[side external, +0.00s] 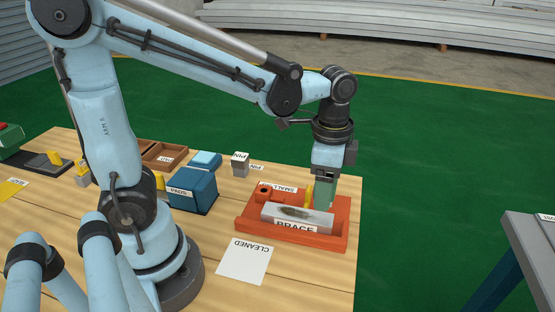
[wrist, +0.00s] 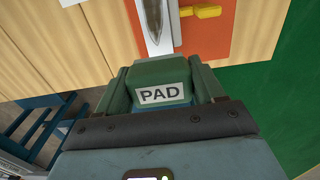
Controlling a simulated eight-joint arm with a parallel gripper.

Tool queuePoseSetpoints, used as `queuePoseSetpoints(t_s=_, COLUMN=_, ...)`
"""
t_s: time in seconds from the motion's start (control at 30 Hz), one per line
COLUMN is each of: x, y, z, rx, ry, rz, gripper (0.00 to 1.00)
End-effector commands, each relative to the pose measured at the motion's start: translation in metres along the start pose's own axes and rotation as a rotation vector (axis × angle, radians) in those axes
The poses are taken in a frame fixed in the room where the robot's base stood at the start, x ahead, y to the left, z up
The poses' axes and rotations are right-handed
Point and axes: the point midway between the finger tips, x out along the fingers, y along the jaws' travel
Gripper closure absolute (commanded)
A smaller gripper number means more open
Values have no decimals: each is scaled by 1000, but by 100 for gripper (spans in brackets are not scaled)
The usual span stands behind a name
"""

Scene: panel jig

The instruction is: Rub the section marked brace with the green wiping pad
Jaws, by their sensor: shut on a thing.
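My gripper (side external: 325,188) is shut on the green wiping pad, which shows in the wrist view (wrist: 158,75) between the two fingers with a PAD label facing the camera. The brace section (side external: 297,217) is a pale grey panel with a dark smudge, lying in the orange jig (side external: 250,222) above a BRACE label. In the wrist view the brace (wrist: 152,22) lies just beyond the pad, its dark smudge in sight. In the side view my gripper is over the right end of the jig, beside the brace. Whether the pad touches the brace cannot be told.
A yellow piece (wrist: 208,11) stands on the jig close to the brace. A section labelled SMALL (side external: 283,188) is at the jig's back. A blue PADS box (side external: 192,190) stands left of the jig. A white CLEANED sheet (side external: 244,261) lies in front, bare. The table's right edge is near.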

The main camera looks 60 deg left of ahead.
Motion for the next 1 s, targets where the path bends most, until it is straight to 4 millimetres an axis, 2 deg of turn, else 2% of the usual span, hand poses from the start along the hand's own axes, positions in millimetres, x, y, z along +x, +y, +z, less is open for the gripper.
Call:
queuePoseSetpoints(t_s=0.53, x=50, y=0, z=0, rx=0, ry=0, rz=0, gripper=65)
queuePoseSetpoints(t_s=0.6, x=64, y=0, z=0, rx=0, ry=0, rz=0, gripper=65)
queuePoseSetpoints(t_s=0.63, x=61, y=-1, z=3, rx=-2, ry=0, rz=-1, gripper=66)
queuePoseSetpoints(t_s=0.67, x=62, y=-1, z=7, rx=-2, ry=0, rz=0, gripper=71)
queuePoseSetpoints(t_s=1.0, x=62, y=-1, z=38, rx=-2, ry=0, rz=0, gripper=71)
